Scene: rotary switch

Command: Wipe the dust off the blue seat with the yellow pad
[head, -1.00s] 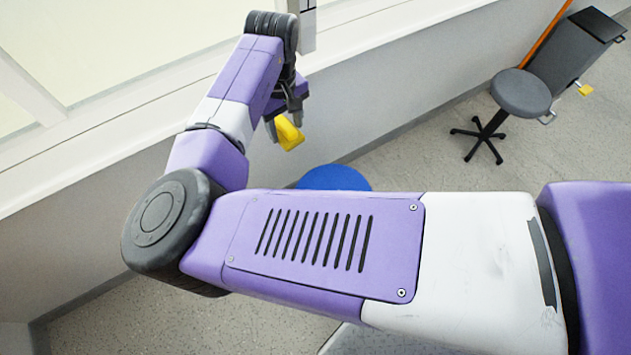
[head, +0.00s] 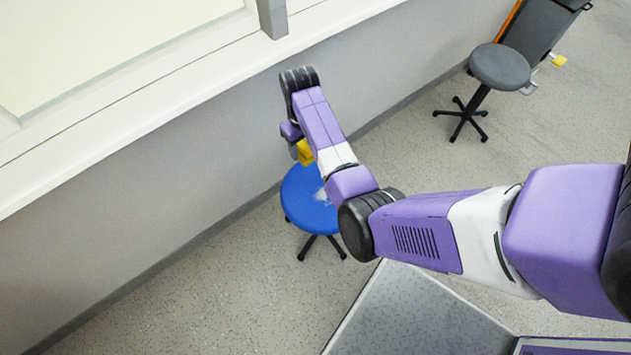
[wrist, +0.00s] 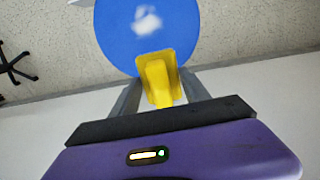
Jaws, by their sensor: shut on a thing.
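The blue seat (head: 301,205) is the round top of a stool with dark legs, near the wall in the head view. A pale dust patch lies on it, partly behind my arm; it shows clearly on the seat in the wrist view (wrist: 147,20). My gripper (wrist: 155,92) is shut on the yellow pad (wrist: 159,75). The pad also shows in the head view (head: 305,153), by the seat's far edge. In the wrist view the pad overlaps the seat's near rim, short of the dust. I cannot tell whether pad and seat touch.
A grey stool (head: 500,67) and a dark chair-like piece stand at the back right. The wall and window ledge (head: 200,85) run close along the left of the blue stool. A grey speckled surface (head: 400,315) is in front. Floor is open at lower left.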

